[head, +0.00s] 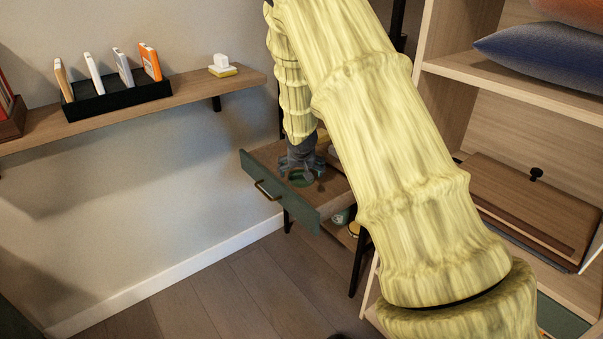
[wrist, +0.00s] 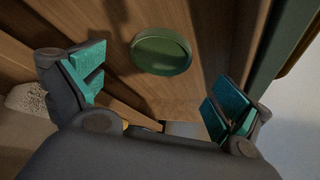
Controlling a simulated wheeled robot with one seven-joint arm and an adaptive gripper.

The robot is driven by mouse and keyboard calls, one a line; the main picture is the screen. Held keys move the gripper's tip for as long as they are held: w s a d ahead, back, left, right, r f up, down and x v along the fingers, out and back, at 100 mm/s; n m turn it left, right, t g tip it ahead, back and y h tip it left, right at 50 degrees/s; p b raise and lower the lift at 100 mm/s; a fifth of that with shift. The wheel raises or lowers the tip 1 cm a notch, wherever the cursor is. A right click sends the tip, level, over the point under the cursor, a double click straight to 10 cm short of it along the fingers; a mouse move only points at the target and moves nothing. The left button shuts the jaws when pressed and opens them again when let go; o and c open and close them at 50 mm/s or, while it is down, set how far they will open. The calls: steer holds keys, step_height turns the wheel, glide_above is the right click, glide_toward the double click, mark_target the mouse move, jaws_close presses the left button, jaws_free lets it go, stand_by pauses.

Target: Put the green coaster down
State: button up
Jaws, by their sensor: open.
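The green coaster (wrist: 161,52) is a round disc that lies on the wooden bottom of the open drawer in the wrist view. In the head view my gripper (head: 302,170) is over the drawer (head: 270,190), which has a green front with a handle.
A wall shelf (head: 190,91) at the left holds a black rack (head: 117,98) of upright slim items and a small white and yellow object (head: 221,66). A wooden shelf unit (head: 470,75) with cushions stands at the right. The floor (head: 230,295) before the drawer is clear.

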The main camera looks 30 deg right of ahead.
steer(key=p+v, duration=0.1)
steer(key=v, duration=0.5)
steer(key=shift+r, duration=0.3)
steer(key=shift+c, duration=0.4)
stand_by(0.5)
